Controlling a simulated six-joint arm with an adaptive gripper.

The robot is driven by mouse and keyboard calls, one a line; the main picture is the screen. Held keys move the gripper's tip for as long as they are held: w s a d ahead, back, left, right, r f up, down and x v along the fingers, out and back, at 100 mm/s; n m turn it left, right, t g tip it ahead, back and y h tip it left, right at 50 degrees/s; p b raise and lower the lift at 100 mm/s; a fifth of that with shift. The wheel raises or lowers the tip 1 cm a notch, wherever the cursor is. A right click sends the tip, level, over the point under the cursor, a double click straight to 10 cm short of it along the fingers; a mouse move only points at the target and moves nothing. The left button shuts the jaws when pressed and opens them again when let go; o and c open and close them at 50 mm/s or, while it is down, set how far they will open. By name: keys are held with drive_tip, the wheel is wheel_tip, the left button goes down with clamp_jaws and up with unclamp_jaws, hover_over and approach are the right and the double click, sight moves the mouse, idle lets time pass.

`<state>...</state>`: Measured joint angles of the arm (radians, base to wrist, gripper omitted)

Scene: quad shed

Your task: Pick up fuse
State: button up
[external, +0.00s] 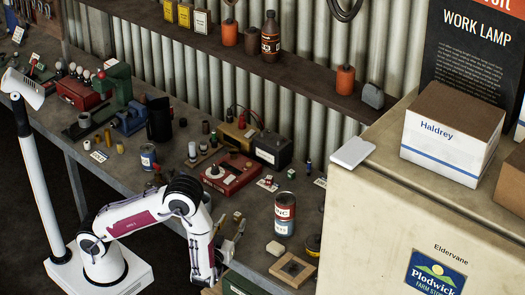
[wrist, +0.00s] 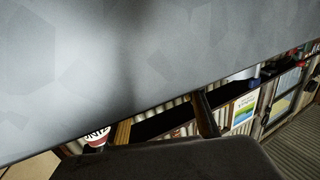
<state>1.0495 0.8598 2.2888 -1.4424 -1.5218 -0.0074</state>
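I cannot single out the fuse with certainty in either view. Small items lie on white cards on the workbench (external: 225,215), one a small red-topped piece (external: 268,182) right of the red tester box (external: 232,174), but they are too small to identify. My gripper (external: 238,233) is low over the front of the bench, left of the red-and-white can (external: 284,214).
A large grey surface (wrist: 150,60) fills the upper wrist view. A pale block (external: 275,248) and a wooden square (external: 292,269) lie near the can. A dark battery (external: 272,150) stands behind. A cream cabinet (external: 375,215) bounds the right side.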

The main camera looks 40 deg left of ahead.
sight(236, 217)
drive_tip(key=shift+x, duration=1.55)
drive_tip(key=c, duration=1)
